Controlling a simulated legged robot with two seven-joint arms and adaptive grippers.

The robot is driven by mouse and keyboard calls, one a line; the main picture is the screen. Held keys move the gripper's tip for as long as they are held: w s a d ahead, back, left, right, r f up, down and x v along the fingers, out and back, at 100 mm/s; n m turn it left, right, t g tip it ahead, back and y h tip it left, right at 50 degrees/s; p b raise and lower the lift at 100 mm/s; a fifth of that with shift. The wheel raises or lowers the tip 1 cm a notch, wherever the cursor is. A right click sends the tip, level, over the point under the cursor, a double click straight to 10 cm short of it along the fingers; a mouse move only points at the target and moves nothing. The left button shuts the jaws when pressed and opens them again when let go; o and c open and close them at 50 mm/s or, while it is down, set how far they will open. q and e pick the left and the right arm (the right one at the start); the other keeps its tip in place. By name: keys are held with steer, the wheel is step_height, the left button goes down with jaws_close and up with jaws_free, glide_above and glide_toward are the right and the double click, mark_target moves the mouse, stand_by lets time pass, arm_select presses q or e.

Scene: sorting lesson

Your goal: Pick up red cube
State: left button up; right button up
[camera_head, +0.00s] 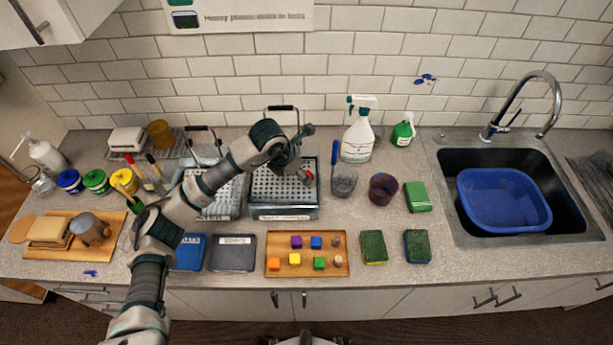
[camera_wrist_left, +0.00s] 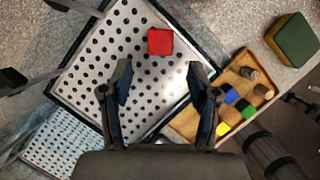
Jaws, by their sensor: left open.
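The red cube (camera_wrist_left: 160,41) lies over the perforated metal surface of a rack (camera_wrist_left: 100,55) in the left wrist view. In the head view, a small red patch of the cube (camera_head: 309,175) shows beside my left gripper (camera_head: 300,165), above the right-hand perforated rack (camera_head: 284,210). My left gripper also shows in the left wrist view (camera_wrist_left: 160,85), with its two fingers spread and nothing between them. The cube appears just beyond the fingertips, apart from both. My right gripper is not in view.
A wooden tray (camera_head: 272,270) with several coloured cubes and small brown pieces lies in front of the rack. A spray bottle (camera_head: 358,135), a clear cup (camera_head: 343,182) and a dark cup (camera_head: 383,189) stand to the right. Another perforated rack (camera_head: 222,207) is on the left.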

mark_target(301, 183)
arm_select(q)
steer(key=d+f, duration=0.2)
steer(key=f, duration=0.1)
steer(key=shift+w+f+p, duration=0.2)
steer(key=shift+w+p, duration=0.1)
steer(key=shift+w, duration=0.1)
steer(key=shift+w+a+f, duration=0.1)
steer(key=shift+a+f, duration=0.05)
steer(key=shift+f, duration=0.15)
steer(key=shift+w+a+f, duration=0.1)
steer(key=shift+a, duration=0.6)
steer(key=shift+c, duration=0.7)
steer(key=c, duration=0.8)
steer(key=shift+d, duration=0.6)
steer(key=shift+c, duration=0.4)
steer(key=shift+a+r, duration=0.2)
steer(key=shift+c, duration=0.5)
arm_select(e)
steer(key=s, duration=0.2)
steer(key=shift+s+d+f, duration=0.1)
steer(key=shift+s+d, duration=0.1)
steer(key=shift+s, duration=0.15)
